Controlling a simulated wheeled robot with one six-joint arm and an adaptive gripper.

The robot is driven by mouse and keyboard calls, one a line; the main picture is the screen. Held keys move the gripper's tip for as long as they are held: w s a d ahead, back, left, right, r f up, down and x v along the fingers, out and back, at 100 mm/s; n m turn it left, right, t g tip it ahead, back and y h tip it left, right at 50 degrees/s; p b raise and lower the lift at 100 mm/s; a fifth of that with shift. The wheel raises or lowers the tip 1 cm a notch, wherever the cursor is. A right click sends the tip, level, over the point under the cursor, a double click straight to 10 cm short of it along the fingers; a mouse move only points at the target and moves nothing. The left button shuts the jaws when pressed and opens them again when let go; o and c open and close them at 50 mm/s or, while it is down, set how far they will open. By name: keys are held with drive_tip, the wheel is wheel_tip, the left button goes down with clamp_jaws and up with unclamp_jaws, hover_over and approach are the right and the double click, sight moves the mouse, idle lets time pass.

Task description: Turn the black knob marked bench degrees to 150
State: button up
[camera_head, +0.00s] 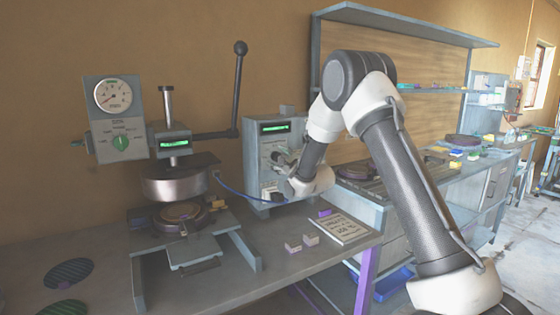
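The grey control box (258,188) stands at the back of the bench, with a green lit display (275,127) near its top. A dark round part (278,197) shows low on the box, where a blue cable ends. The digits on the display are too small to read.
Left of the box stands the press (174,182) with a long lever (238,88), a dial gauge (113,95) and a green knob (121,143). A printed card (339,228) and small blocks (302,243) lie on the bench (245,278). The front bench is mostly clear.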

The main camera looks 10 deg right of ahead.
drive_tip(key=v, duration=1.2)
idle(0.4)
